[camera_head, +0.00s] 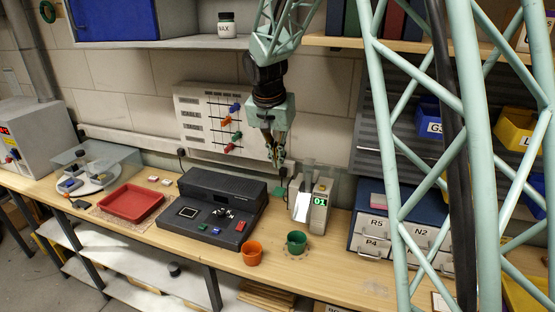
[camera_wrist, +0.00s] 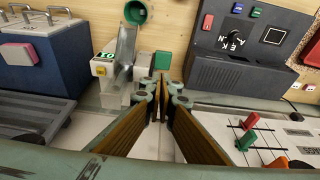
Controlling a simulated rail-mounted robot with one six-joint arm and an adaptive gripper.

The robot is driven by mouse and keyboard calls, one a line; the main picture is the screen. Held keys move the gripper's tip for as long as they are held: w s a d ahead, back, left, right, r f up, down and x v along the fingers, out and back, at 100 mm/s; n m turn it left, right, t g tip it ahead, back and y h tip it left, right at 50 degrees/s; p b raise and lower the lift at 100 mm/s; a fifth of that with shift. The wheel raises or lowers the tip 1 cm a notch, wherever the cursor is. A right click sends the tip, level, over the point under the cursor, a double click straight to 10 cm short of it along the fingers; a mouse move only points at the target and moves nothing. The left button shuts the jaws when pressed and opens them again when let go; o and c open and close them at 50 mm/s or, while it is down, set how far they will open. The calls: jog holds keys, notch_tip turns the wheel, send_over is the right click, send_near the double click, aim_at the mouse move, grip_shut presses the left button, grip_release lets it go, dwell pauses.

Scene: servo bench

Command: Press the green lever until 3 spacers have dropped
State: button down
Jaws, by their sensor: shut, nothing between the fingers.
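The spacer dispenser (camera_head: 320,208) is a white and grey unit on the bench, and its green display reads 01. In the wrist view the dispenser (camera_wrist: 112,88) stands just beyond my fingers. The green lever (camera_head: 279,192) sticks out at the dispenser's left side in the head view; it also shows in the wrist view (camera_wrist: 163,60). My gripper (camera_head: 277,163) is shut and empty, pointing down above the lever. In the wrist view its fingertips (camera_wrist: 161,84) appear close to the lever; contact cannot be made out. A green cup (camera_head: 297,243) stands in front of the dispenser; its inside is unclear.
An orange cup (camera_head: 252,253) stands left of the green one. A dark console (camera_head: 221,205) lies left of the dispenser, and a blue drawer cabinet (camera_head: 372,222) right of it. A board with coloured levers (camera_head: 203,122) is on the wall behind. A red tray (camera_head: 133,203) lies farther left.

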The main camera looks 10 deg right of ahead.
send_over(280, 193)
jog(key=x, duration=0.3)
jog(key=s+a+x, duration=0.1)
jog(key=x, duration=0.5)
jog(key=shift+s+a+f, duration=0.2)
jog(key=shift+s+f, duration=0.1)
jog(key=shift+f, duration=1.2)
jog(key=shift+f, duration=0.1)
jog(key=shift+f+b, duration=2)
jog(key=shift+f, duration=0.05)
jog(key=shift+s, duration=0.1)
jog(key=w+p+v, duration=0.1)
jog(key=v, duration=1.3)
jog(key=shift+d+r, duration=0.2)
jog(key=shift+d, duration=0.15)
